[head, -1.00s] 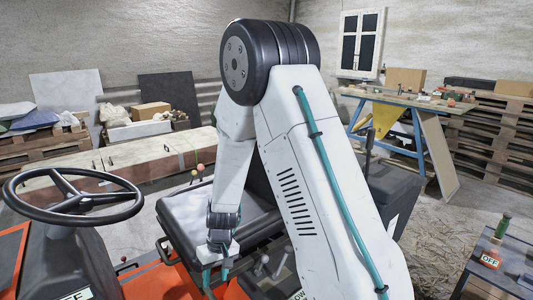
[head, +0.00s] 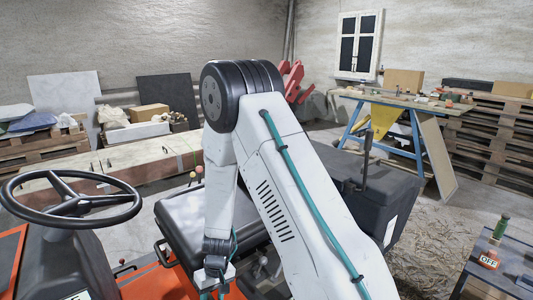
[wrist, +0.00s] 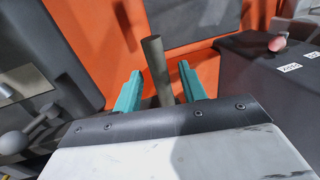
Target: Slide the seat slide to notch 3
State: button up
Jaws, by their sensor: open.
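The black seat (head: 178,212) stands on the orange machine behind the steering wheel (head: 75,200). My gripper (head: 213,294) is low at the front of the seat, at the bottom edge of the head view. In the wrist view my gripper (wrist: 160,88) is open, with its two teal fingers apart. A dark round bar (wrist: 157,68) stands between the fingers, with a gap visible on each side. Its lower end is hidden behind the wrist plate. I cannot tell whether this bar is the seat slide's handle. No notch marks can be made out.
A grey lever with a round knob (wrist: 14,142) is at the left of the wrist view. A dark box with white labels (wrist: 290,67) is at the right, close to the fingers. A small table (head: 503,265) stands at the right of the head view.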

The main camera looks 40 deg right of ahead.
grip_shut()
jog(key=shift+a, duration=1.9)
jog(key=shift+o, duration=1.7)
grip_release()
notch_tip(320, 180, up, 6)
jog(key=d, duration=0.1)
jog(key=shift+d, duration=0.15)
